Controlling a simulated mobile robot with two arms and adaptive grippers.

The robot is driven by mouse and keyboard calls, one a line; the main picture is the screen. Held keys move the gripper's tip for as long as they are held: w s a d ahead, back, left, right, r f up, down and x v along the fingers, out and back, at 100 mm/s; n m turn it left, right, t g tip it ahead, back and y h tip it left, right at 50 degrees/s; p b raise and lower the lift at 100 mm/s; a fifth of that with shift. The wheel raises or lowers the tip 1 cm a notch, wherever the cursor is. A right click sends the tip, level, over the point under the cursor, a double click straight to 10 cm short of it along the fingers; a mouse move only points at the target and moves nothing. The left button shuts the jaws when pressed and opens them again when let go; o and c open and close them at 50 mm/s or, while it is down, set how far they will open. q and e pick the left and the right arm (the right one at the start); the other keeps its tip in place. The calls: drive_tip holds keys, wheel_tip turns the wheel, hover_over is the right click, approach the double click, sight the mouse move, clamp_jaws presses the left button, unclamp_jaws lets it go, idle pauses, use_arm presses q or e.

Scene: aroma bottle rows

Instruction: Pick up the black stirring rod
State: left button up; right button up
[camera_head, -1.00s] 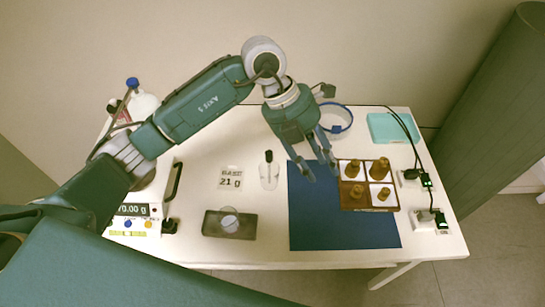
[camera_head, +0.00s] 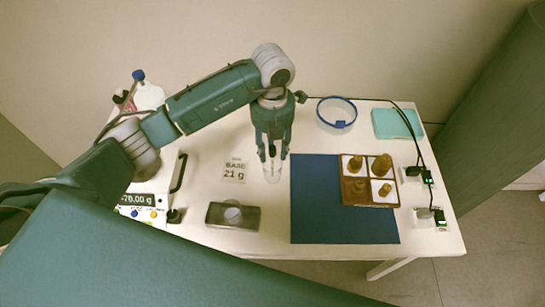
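A small clear glass vessel (camera_head: 272,174) stands on the white table left of the blue mat. A dark, narrow upright piece (camera_head: 272,151) shows at its top; it may be the black stirring rod, but it is too small and too covered to be sure. My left gripper (camera_head: 273,157) points down right over the vessel. Its fingers are apart, one on each side of the dark piece. I cannot tell whether they touch it. No other black rod shows clearly. My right gripper is not in view.
Right of the vessel lies a blue mat (camera_head: 330,215) with a brown compartment tray (camera_head: 370,179) of several brown bottles. A card reading 21 g (camera_head: 234,171), a dark tray with a small cup (camera_head: 216,214) and a scale (camera_head: 141,213) are left. A blue-rimmed ring (camera_head: 337,111) stands behind.

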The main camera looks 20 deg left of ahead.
use_arm(q)
drive_tip(key=shift+f, duration=1.2)
clamp_jaws()
drive_tip(key=shift+r, duration=0.1)
drive_tip(key=shift+w+r, duration=0.1)
drive_tip(key=shift+r, duration=0.5)
wheel_tip(320, 180, up, 10)
drive_tip(key=b, duration=0.2)
drive_tip(key=shift+r+b, duration=0.25)
drive_tip(key=shift+b, duration=0.05)
wheel_tip(320, 180, up, 8)
